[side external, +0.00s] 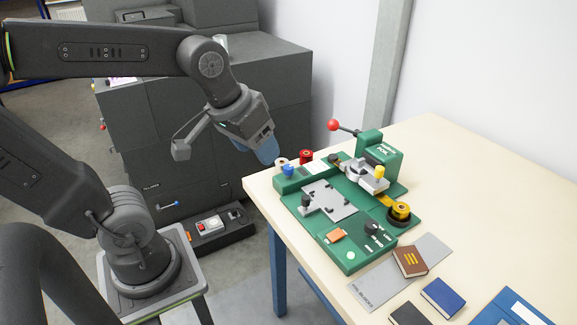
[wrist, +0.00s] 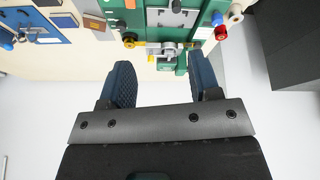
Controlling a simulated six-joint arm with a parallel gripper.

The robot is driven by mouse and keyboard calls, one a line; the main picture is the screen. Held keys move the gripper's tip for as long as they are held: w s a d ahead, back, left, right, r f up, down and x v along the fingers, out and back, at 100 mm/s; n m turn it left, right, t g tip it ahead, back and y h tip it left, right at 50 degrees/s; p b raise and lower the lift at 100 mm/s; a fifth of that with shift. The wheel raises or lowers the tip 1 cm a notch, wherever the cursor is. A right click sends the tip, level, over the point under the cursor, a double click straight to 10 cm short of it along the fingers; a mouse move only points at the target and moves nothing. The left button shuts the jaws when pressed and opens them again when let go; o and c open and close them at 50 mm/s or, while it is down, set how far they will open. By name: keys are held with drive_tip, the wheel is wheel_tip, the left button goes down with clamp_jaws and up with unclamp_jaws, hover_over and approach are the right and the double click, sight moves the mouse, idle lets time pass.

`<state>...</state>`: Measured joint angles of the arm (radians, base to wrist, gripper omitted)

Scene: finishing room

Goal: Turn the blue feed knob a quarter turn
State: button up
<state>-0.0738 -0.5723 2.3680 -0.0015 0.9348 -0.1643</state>
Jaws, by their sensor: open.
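The blue feed knob (side external: 288,170) stands at the near left corner of the green press (side external: 292,184), beside a white roll and a red roll. In the wrist view the knob (wrist: 217,18) shows at the top, right of centre. My gripper (side external: 266,153) hangs in the air above and to the left of the knob, clear of it, with its blue fingers pointing down toward the press. In the wrist view my gripper (wrist: 163,78) has its two fingers well apart, with nothing between them.
A red roll (side external: 306,156) and a white roll (side external: 281,162) stand close to the knob. A red-balled lever (side external: 333,125) rises at the back of the press. Several books, including a brown one (side external: 410,261), lie on the cream table (side external: 470,190) in front.

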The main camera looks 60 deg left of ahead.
drive_tip(key=w+a+f+n+g, duration=0.2)
drive_tip(key=w+a+n+g, duration=0.1)
drive_tip(key=w+a+n, duration=0.7)
drive_tip(key=n+g, duration=0.2)
drive_tip(key=n, duration=0.1)
hover_over(288, 167)
wheel_tip(288, 167, down, 5)
wheel_tip(288, 167, down, 14)
drive_tip(key=shift+f, duration=0.1)
drive_tip(key=c, duration=0.9)
